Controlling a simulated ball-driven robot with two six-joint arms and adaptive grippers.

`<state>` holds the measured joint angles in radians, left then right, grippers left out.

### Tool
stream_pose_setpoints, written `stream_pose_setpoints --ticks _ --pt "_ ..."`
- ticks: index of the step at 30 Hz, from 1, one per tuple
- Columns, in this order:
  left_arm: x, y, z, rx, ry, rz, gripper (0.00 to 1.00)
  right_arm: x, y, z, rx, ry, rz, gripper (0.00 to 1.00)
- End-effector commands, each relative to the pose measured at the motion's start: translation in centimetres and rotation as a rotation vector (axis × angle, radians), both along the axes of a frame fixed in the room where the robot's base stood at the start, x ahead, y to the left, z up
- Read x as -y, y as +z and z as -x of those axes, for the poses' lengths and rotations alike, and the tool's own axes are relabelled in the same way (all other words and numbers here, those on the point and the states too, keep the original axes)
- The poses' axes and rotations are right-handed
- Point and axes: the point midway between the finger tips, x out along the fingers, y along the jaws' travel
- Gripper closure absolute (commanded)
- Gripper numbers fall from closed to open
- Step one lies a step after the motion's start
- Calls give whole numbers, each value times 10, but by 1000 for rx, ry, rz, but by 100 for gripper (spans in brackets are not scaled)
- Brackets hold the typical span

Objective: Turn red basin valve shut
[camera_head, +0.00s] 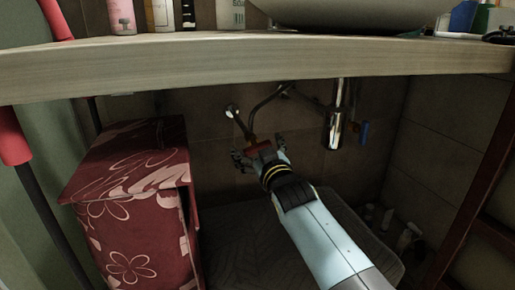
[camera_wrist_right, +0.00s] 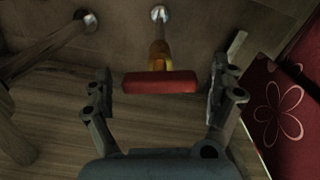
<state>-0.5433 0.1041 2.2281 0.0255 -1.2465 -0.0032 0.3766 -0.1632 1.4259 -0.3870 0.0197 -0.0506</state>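The red basin valve handle (camera_head: 260,147) is under the counter, below the pipes at the back wall. In the right wrist view its red bar (camera_wrist_right: 160,82) lies level across the picture, on a brass stem (camera_wrist_right: 160,55). My right gripper (camera_head: 262,157) reaches up to it from the front. In the right wrist view its two fingers (camera_wrist_right: 160,92) are spread to either side of the red bar, with a gap visible at each end. Parts of the valve are hidden behind the gripper in the head view. My left gripper is not in view.
A wooden counter (camera_head: 220,62) spans above my right arm. A red flowered cabinet (camera_head: 130,215) stands at left, also at right in the wrist view (camera_wrist_right: 285,110). A chrome drain pipe (camera_head: 335,130) hangs right of the valve. Small bottles (camera_head: 408,238) stand at lower right.

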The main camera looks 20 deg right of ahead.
Motion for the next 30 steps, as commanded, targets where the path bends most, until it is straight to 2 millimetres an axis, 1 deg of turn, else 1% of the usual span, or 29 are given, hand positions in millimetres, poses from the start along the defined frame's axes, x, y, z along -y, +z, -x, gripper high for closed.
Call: stream_pose_setpoints --ticks 1,9,12,17,21,24,30 --pt "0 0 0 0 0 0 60 0 0 0 0 0 0 17" --pt "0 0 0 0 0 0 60 0 0 0 0 0 0 52" --pt "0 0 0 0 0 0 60 0 0 0 0 0 0 63" --pt "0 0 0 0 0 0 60 0 0 0 -2 0 -20 64" --pt "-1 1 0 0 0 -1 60 0 0 0 -6 0 -170 64" --pt "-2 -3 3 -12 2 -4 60 0 1 0 -7 0 -262 64" --pt "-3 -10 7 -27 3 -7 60 0 -1 0 -8 0 -295 63"
